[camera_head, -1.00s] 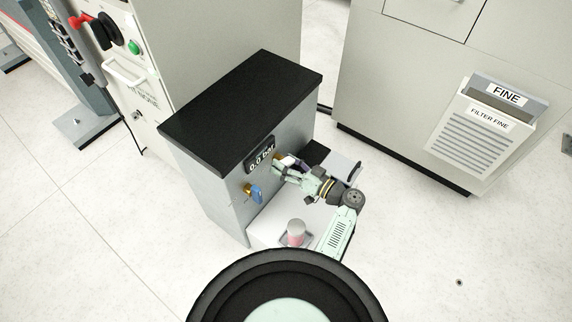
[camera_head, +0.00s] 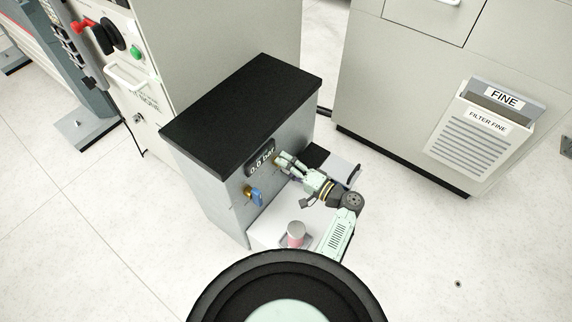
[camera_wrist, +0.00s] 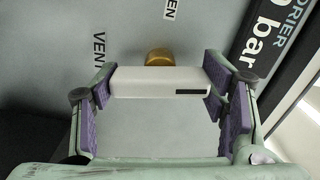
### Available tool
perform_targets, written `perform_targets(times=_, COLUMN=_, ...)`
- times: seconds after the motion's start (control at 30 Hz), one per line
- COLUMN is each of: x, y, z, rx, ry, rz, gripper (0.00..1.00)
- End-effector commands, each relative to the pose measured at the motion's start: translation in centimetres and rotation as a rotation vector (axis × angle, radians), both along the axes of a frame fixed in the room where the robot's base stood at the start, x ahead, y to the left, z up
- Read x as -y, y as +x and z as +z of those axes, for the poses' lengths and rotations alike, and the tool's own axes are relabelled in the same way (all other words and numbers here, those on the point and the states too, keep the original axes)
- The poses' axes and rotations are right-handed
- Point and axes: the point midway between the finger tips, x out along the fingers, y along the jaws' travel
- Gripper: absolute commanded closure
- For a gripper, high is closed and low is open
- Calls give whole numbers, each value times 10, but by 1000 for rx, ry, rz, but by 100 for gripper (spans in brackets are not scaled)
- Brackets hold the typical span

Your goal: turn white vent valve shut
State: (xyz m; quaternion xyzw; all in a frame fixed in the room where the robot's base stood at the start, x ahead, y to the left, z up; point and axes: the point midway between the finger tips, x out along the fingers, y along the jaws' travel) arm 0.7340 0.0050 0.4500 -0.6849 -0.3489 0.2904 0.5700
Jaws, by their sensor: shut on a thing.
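The white vent valve handle (camera_wrist: 150,83) lies between my two purple-padded fingers in the wrist view, with its brass stem (camera_wrist: 159,57) behind it on the grey panel. My gripper (camera_wrist: 160,90) is shut on the handle, one fingertip at each end. A "VENT" label (camera_wrist: 98,49) is on the panel beside the stem. In the head view my gripper (camera_head: 283,161) is against the front of the grey cabinet (camera_head: 212,190), right of the display, and hides the handle there.
A blue valve handle (camera_head: 254,195) is on the same panel, left of my gripper. The display (camera_head: 261,158) reads 0.0 bar. A pink-and-white cylinder (camera_head: 295,234) stands on the white ledge below. A large cabinet with a "FINE" holder (camera_head: 497,105) stands at right.

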Motion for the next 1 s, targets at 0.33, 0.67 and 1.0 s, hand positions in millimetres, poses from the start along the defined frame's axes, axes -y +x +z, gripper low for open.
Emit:
perform_targets(times=0.33, x=0, y=0, z=0, rx=-117, ry=85, rz=1, gripper=62)
perform_targets(times=0.67, x=0, y=0, z=0, rx=-140, ry=102, rz=1, gripper=62)
perform_targets(times=1.0, x=0, y=0, z=0, rx=-138, ry=100, rz=1, gripper=27)
